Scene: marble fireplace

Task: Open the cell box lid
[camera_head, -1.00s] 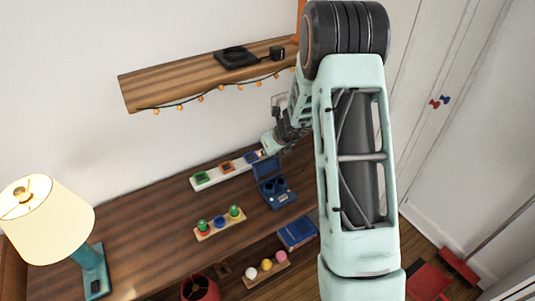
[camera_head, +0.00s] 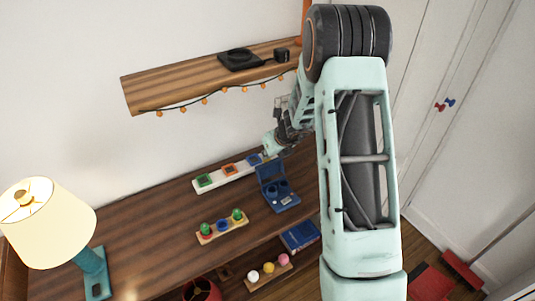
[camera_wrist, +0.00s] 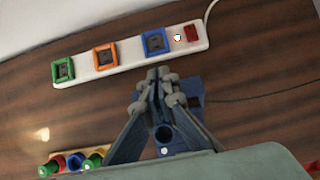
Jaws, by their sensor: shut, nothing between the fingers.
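The cell box (camera_head: 284,201) is a small blue box on the wooden desk. Its lid (camera_head: 268,174) stands raised at the back, and dark round wells show in the base. My gripper (camera_head: 265,155) is just behind and above the raised lid, shut and empty. In the wrist view, my gripper (camera_wrist: 160,75) has its fingertips together. The blue cell box (camera_wrist: 193,90) lies below it there, largely covered by the fingers. I cannot tell whether the fingers touch the lid.
A white power strip (camera_head: 238,172) with coloured frames lies behind the box. A wooden holder (camera_head: 223,229) with coloured pieces stands in front-left. A lamp (camera_head: 45,220) is at the left. A shelf (camera_head: 195,80) hangs above. A blue book (camera_head: 300,236) lies lower down.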

